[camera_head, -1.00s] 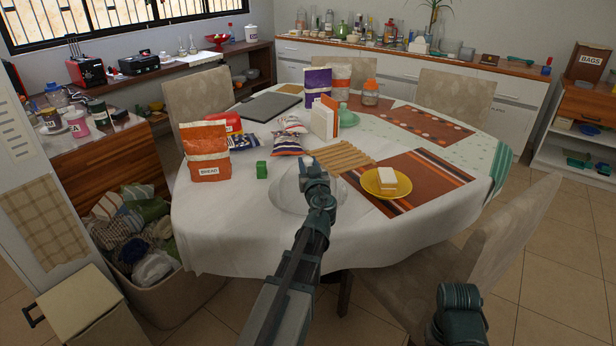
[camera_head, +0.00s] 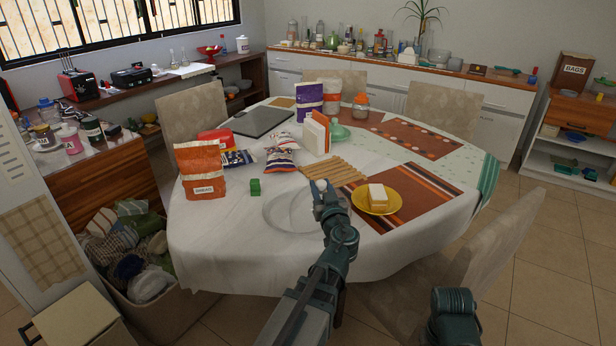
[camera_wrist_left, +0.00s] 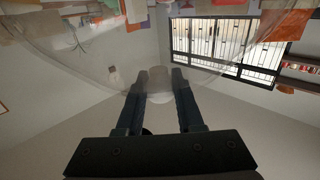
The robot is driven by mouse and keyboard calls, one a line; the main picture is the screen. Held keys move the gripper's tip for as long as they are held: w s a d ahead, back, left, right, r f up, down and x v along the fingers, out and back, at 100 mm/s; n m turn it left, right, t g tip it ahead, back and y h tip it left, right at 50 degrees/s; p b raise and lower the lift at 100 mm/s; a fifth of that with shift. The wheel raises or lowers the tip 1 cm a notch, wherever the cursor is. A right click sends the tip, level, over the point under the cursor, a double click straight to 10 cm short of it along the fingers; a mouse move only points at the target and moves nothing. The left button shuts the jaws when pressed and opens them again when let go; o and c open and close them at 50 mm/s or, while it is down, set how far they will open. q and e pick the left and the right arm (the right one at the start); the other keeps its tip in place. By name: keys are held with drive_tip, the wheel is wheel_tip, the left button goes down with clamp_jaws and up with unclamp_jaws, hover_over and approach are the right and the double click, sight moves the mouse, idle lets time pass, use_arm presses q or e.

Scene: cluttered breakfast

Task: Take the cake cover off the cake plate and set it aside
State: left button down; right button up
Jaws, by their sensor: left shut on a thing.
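The cake cover is a clear dome with a pale round knob (camera_head: 321,185); its glass walls are hard to make out in the head view. My left gripper (camera_head: 326,197) is shut on this knob. In the left wrist view the knob sits between both fingertips (camera_wrist_left: 160,86), and the transparent dome (camera_wrist_left: 95,45) spreads across the top of the picture. The cake plate (camera_head: 275,219) is a clear round dish on the white tablecloth, left of my left gripper, its right side partly hidden by the arm. My right gripper is out of view; only part of the right arm shows.
A yellow plate (camera_head: 371,207) with a butter-like block is close on the right. Bare tablecloth (camera_head: 215,230) shows at front left.

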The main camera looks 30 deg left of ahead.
use_arm(q)
drive_tip(key=shift+s+d+r, duration=0.1)
drive_tip(key=shift+s+d, duration=0.3)
drive_tip(key=shift+d, duration=0.4)
drive_tip(key=shift+s+d+r, duration=0.1)
drive_tip(key=shift+s+d, duration=0.35)
drive_tip(key=shift+d, duration=0.35)
drive_tip(key=shift+s+d+r, duration=0.1)
drive_tip(key=shift+s+d, duration=0.3)
drive_tip(key=shift+d, duration=0.4)
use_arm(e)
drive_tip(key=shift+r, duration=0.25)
use_arm(q)
drive_tip(key=shift+a, duration=0.1)
